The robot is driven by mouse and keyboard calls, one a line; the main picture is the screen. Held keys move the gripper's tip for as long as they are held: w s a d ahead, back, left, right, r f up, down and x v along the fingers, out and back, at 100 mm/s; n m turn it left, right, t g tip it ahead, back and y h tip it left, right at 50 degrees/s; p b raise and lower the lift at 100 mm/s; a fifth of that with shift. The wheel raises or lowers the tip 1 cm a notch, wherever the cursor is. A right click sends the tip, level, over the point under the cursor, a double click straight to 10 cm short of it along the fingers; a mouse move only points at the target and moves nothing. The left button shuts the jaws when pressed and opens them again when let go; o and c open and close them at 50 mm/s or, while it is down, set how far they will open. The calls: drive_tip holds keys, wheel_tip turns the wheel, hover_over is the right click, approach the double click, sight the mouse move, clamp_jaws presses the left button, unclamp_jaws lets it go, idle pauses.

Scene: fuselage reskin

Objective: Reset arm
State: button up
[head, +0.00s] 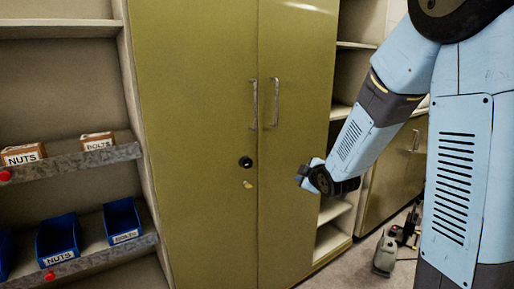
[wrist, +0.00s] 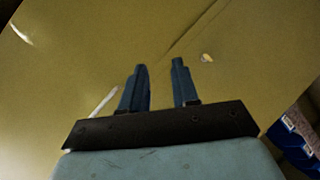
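My arm, light blue with dark joints, reaches in from the right in the head view. My gripper (wrist: 161,84) shows in the wrist view with its two dark blue fingers apart and nothing between them. It is also in the head view (head: 302,176), in front of the right door of an olive-green cabinet (head: 200,120). I cannot tell from these frames how close the fingers are to the door. The cabinet's two doors are shut, with two metal handles (head: 264,104) side by side.
A black round knob (head: 245,162) and a brass key or lock (head: 248,185) are on the left door. Shelves at left hold boxes of nuts (head: 23,154) and bolts (head: 97,141) and blue bins (head: 58,240). Open shelves, another cabinet (head: 398,175) and a grey-green object (head: 385,254) are at right.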

drive_tip(key=s+d+r+m+g+h, duration=0.1)
drive_tip(key=s+r+m, duration=0.3)
drive_tip(key=s, duration=0.6)
drive_tip(key=s+d+r+m+g+h, duration=0.1)
drive_tip(key=s+d+r+m+g, duration=0.2)
drive_tip(key=s, duration=0.8)
drive_tip(key=s+d+r+m+g+h, duration=0.1)
drive_tip(key=s+d+r+m+g, duration=0.2)
drive_tip(key=s+m, duration=0.4)
drive_tip(key=s+d+r, duration=0.1)
drive_tip(key=s, duration=0.3)
drive_tip(key=shift+s+d+r+m, duration=0.25)
drive_tip(key=shift+r+m, duration=0.05)
drive_tip(key=shift+o, duration=0.2)
